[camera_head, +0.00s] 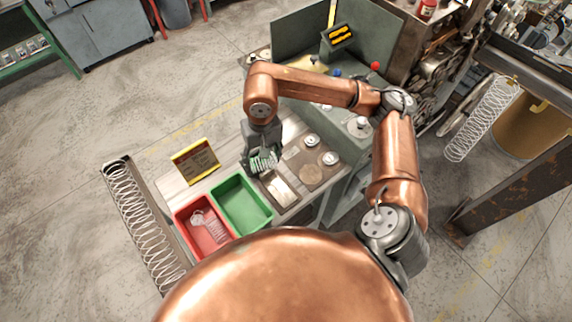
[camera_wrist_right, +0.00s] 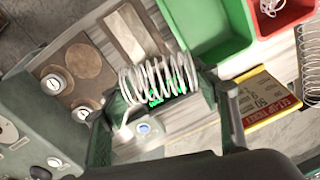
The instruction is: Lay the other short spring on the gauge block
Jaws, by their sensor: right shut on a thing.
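My right gripper (camera_head: 261,156) reaches over the bench. It is shut on a short silver spring (camera_head: 266,161), which also shows in the right wrist view (camera_wrist_right: 158,80), lying crosswise between the fingers. Bright green marks show through its coils. Beside the spring, a pale rectangular block (camera_head: 281,189) lies in a brownish plate on the bench; it looks like the gauge block. The block also shows in the wrist view (camera_wrist_right: 130,37), just beyond the spring. The spring appears held above the bench; I cannot tell its exact height. My left gripper is not in view.
A yellow-edged sign (camera_head: 195,160) stands behind the bins. A plate with round discs (camera_head: 312,163) lies right of the block. A long spring rack (camera_head: 138,222) is at left.

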